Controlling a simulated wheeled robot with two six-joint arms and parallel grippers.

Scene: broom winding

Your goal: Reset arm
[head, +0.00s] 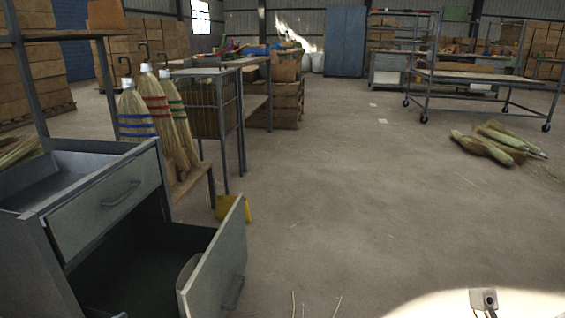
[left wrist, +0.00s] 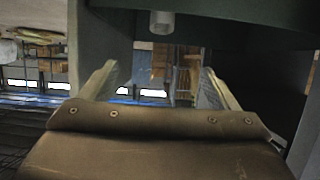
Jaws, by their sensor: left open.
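In the left wrist view my left gripper (left wrist: 158,82) is open. Its two pale fingers stand wide apart with nothing between them. A short white cylinder (left wrist: 161,22) shows beyond the fingers at the top, among dark cabinet-like surfaces. My left gripper is not clear in the head view. In the head view a small grey box with a dark round lens (head: 485,298) stands at the bottom right; I cannot tell whether it is part of my right arm. No right gripper fingers can be made out.
A yellow dustpan-like thing (head: 232,208) is on the floor. Straw bundles (head: 496,143) lie at right near a wheeled rack (head: 480,78). The middle floor is clear.

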